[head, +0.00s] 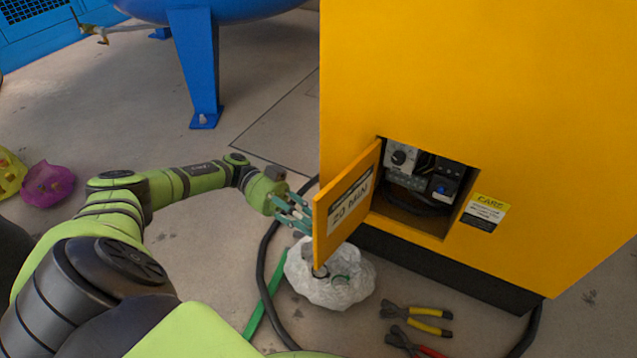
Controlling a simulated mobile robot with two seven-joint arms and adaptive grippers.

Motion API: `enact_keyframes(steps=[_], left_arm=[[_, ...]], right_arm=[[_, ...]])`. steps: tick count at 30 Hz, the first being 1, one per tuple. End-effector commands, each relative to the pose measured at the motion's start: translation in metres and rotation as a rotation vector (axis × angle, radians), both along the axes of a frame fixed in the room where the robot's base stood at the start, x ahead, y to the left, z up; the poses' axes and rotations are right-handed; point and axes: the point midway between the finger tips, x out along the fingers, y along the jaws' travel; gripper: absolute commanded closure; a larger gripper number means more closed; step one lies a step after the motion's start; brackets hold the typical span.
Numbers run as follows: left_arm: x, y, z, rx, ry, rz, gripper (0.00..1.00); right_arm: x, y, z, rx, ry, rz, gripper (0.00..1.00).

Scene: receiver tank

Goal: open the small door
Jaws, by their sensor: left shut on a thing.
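The small door (347,205) is a yellow panel with a "20 MIN" label on the low part of a large yellow cabinet (480,90). It stands swung out toward the left, and the opening (410,210) behind it shows a dial, dark switches and wiring. My left gripper (306,222) is at the door's outer free edge, shut on the door. Part of its fingertips is hidden behind the door. My right gripper is not in view.
A pale rock (330,285) lies on the floor below the door. A black cable (262,270) and a green strap (262,308) run beside it. Pliers with yellow handles (418,318) and red-handled ones (412,344) lie in front of the cabinet. A blue tank leg (197,65) stands behind.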

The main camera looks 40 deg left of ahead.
Motion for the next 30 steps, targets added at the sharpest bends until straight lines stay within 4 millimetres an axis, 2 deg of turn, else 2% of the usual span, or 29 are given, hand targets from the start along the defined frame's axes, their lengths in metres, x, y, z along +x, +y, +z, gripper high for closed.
enact_keyframes(steps=[1,17,18,19,30], left_arm=[[-0.002,0.0017,-0.0066,0.009,0.007,-0.011,1.0],[-0.0029,0.0053,-0.004,0.008,0.008,-0.025,1.0],[-0.0029,0.0053,-0.0039,0.008,0.008,-0.025,0.62],[-0.0029,0.0053,-0.0038,0.007,0.007,-0.025,0.54],[-0.0015,0.0061,0.0013,0.004,0.001,-0.023,0.54]], right_arm=[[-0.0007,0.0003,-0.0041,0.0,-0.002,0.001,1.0],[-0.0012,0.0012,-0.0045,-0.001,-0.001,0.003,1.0],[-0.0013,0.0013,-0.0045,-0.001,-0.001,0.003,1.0],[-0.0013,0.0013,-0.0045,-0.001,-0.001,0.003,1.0],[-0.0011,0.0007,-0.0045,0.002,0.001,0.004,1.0]])
